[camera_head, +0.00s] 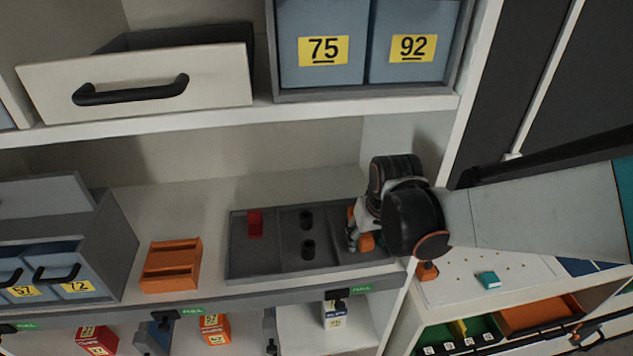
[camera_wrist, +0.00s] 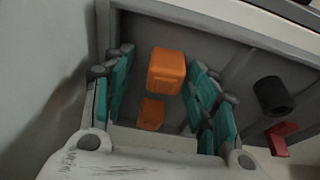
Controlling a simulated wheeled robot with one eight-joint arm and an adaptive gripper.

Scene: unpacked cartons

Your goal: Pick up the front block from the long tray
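The long grey tray (camera_head: 265,262) lies on the shelf, split into compartments. Its right compartment holds two orange blocks. The front block (camera_head: 366,241) shows below my gripper in the head view, and it is the upper block (camera_wrist: 166,72) in the wrist view. The rear block (camera_head: 351,214) is partly hidden by my gripper; it is the lower block (camera_wrist: 151,114) in the wrist view. My gripper (camera_head: 359,232) is over this compartment, open, with teal pads on both sides of the blocks. In the wrist view, gaps show between the pads (camera_wrist: 160,75) and the front block.
An orange rack (camera_head: 171,265) and a grey drawer unit (camera_head: 115,245) stand left. The shelf's side wall (camera_head: 400,135) is close right of my gripper. Blue bins (camera_head: 322,75) sit above.

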